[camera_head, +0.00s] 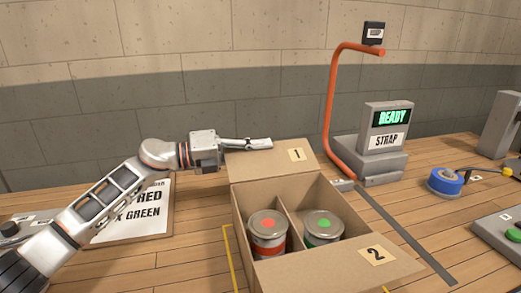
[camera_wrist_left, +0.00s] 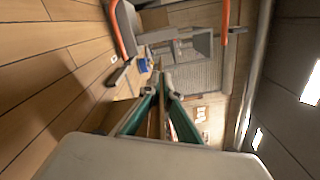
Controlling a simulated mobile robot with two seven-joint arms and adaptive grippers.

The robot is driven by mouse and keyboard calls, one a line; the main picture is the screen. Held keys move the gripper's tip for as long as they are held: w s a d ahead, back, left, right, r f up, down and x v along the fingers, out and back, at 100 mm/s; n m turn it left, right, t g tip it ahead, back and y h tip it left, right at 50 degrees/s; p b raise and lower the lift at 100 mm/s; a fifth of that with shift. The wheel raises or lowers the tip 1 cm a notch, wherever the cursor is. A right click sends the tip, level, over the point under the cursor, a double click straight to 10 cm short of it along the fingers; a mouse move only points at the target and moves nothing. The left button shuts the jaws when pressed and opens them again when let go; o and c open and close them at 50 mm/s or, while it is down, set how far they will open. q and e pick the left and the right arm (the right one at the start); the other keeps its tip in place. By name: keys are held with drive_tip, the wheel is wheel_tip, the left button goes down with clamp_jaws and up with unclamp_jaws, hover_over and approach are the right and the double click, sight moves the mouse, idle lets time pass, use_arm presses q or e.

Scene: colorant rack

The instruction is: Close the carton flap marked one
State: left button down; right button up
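The open carton (camera_head: 243,215) stands on the wooden bench. Its flap marked 1 (camera_head: 265,166) is at the far side, swung open outward. Its flap marked 2 (camera_head: 340,268) is open at the near side. Two cans sit inside in separate compartments, one with a red dot (camera_head: 268,246) and one with a green dot (camera_head: 325,233). My left gripper (camera_head: 268,144) is shut, its fingers pointing right along the far edge of flap 1; contact cannot be told. The fingers also show in the left wrist view (camera_wrist_left: 161,82), converging at the tips. My right gripper is not in view.
A strap machine (camera_head: 380,155) reading READY, with an orange arch (camera_head: 332,110), stands behind the carton to the right. A sign board (camera_head: 135,210) lies under my left arm. A green-button box (camera_head: 505,232) is at far right.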

sight(263, 154)
use_arm(q)
drive_tip(key=shift+s+r+m, duration=0.25)
drive_tip(key=shift+r+m, duration=0.2)
drive_tip(key=shift+m, duration=0.1)
drive_tip(key=shift+s+r+m, duration=0.25)
drive_tip(key=shift+r+m, duration=0.2)
drive_tip(key=shift+m, duration=0.1)
drive_tip(key=shift+s+d+r+m, duration=0.15)
drive_tip(key=shift+s+r+m, duration=0.25)
drive_tip(key=shift+m, duration=0.35)
drive_tip(key=shift+s+d+r+m, duration=0.1)
drive_tip(key=shift+s+r+m, duration=0.3)
drive_tip(key=shift+m, duration=0.35)
drive_tip(key=c, duration=2.3)
unclamp_jaws()
drive_tip(key=shift+c, duration=0.2)
drive_tip(key=s+a, duration=0.2)
drive_tip(key=a, duration=0.9)
drive_tip(key=shift+s+a, duration=0.15)
drive_tip(key=shift+a, duration=0.25)
